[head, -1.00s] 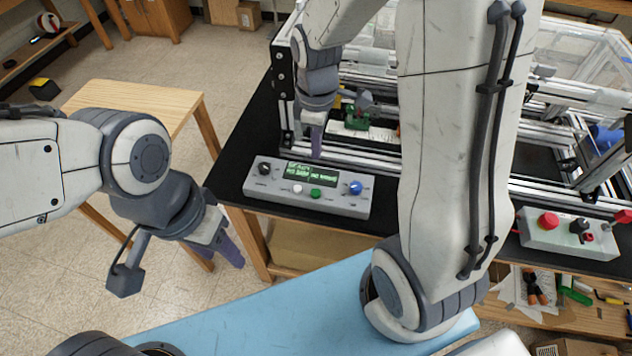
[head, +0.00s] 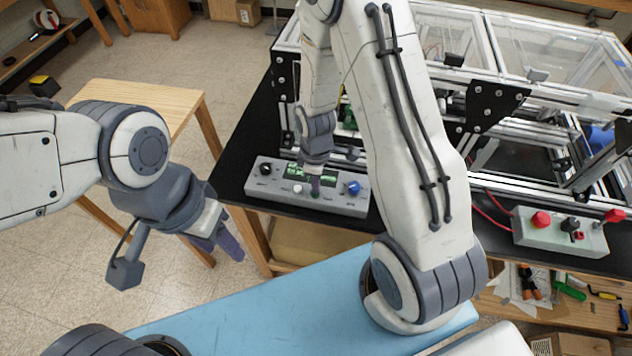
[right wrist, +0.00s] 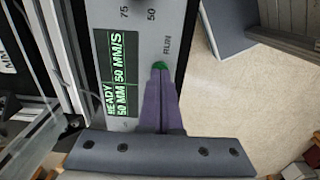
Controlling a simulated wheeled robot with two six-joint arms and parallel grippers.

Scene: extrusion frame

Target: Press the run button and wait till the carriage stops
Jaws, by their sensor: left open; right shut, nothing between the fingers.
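The grey control box (head: 345,200) lies on the black bench top. It has a black knob, a white button, a green button and a blue knob. In the right wrist view the green button (right wrist: 159,65) sits beside the word RUN, and the display (right wrist: 119,72) reads READY, 50 MM, 50 MM/S. My right gripper (right wrist: 160,73) is shut and empty, its purple fingertips right at the green button; I cannot tell whether they press it. My left gripper (head: 226,240) is open, off to the left of the bench. I cannot make out the carriage behind my right arm.
The aluminium extrusion frame (head: 455,75) with clear panels stands behind the box. A second box (head: 540,232) with red and black fittings is at the right. A wooden table (head: 135,115) stands at the left.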

